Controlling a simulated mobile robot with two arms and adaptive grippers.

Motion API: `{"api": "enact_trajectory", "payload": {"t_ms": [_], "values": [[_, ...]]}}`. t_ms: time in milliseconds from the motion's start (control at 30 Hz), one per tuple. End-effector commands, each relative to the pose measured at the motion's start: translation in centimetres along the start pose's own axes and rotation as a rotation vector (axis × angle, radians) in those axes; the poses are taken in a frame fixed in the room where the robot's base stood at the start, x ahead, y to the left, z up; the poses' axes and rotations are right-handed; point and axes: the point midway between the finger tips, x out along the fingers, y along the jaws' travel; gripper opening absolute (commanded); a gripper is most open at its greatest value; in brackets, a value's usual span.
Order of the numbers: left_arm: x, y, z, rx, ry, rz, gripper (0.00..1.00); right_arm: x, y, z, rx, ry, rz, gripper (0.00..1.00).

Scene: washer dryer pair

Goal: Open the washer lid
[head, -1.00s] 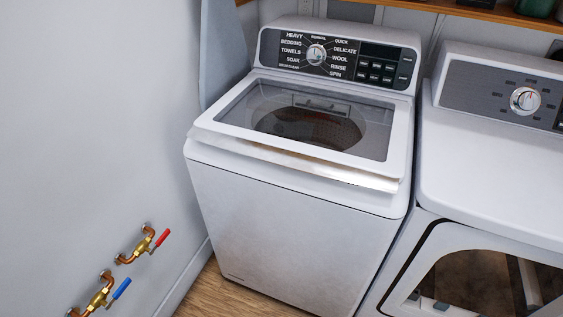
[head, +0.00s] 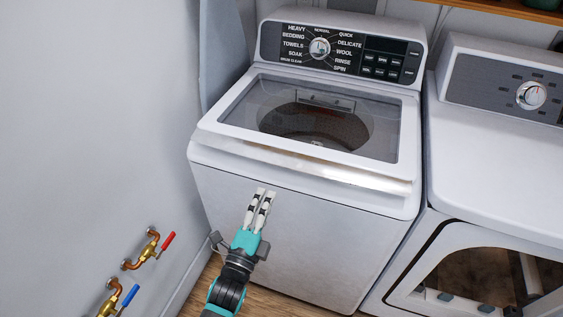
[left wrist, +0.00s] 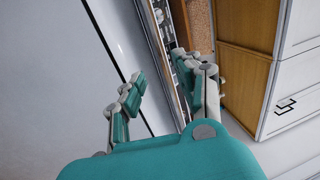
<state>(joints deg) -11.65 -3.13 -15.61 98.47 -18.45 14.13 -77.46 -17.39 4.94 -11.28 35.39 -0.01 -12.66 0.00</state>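The white washer (head: 290,225) stands in the middle of the head view, with its control panel (head: 340,52) at the back. Its lid (head: 300,149) has a white frame around a dark glass pane and lies shut; the drum shows through the glass. A pale lip (head: 330,171) runs along the lid's front edge. My left gripper (head: 265,194) is in front of the washer's front face, a little below the lip, fingers pointing up. In the left wrist view its fingers (left wrist: 165,85) are apart with nothing between them. My right gripper is not in view.
A white dryer (head: 500,180) stands close on the washer's right. A wall with red- and blue-handled taps (head: 150,247) is on the left. The left wrist view shows a wooden panel (left wrist: 240,60) and white drawers (left wrist: 300,70) at right. Wooden floor shows below the washer.

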Motion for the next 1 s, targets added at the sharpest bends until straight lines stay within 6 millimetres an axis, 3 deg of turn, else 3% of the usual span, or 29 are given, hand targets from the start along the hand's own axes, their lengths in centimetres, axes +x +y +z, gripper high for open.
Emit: {"api": "enact_trajectory", "payload": {"t_ms": [300, 500, 700, 967, 1000], "values": [[7.2, -0.1, 0.0, -0.001, 0.000, -0.001, 0.34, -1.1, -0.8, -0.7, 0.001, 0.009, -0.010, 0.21], [10.2, 0.0, 0.0, -0.002, 0.000, 0.000, 0.34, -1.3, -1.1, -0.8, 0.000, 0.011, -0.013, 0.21], [11.4, 0.1, 0.0, -0.001, 0.000, 0.001, 0.34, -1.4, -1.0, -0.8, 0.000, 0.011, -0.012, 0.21], [11.5, 0.1, 0.0, -0.001, 0.000, 0.001, 0.34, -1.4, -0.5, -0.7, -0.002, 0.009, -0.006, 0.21], [11.5, 0.1, 0.0, -0.001, 0.000, 0.001, 0.30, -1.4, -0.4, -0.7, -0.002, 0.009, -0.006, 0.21]]}}
